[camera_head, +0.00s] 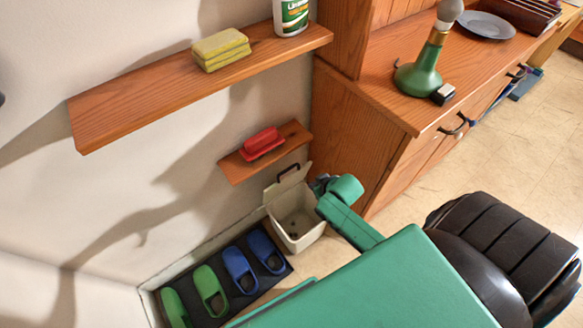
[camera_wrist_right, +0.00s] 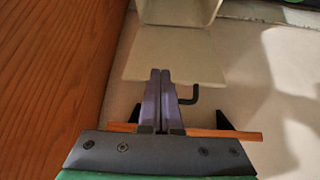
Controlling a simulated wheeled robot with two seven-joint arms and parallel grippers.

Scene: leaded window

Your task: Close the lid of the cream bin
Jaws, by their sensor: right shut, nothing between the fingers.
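The cream bin (camera_head: 297,232) stands on the floor against the wall, beside the wooden cabinet. Its lid (camera_head: 285,189) is up, tilted back toward the wall, and the inside of the bin shows. A dark handle (camera_head: 289,172) is on the lid. My right gripper (camera_head: 318,185) is just right of the lid, with its fingers hardly visible in the head view. In the right wrist view the shut, empty fingers (camera_wrist_right: 160,74) overlap the lid (camera_wrist_right: 190,58), with the black handle (camera_wrist_right: 190,97) right beside them; I cannot tell whether they touch. My left gripper is out of view.
A small shelf (camera_head: 235,171) with a red brush-like object (camera_head: 262,143) is above the bin. The cabinet (camera_head: 355,140) is close on the right. A dark mat with blue slippers (camera_head: 240,268) and green slippers (camera_head: 210,290) lies left of the bin.

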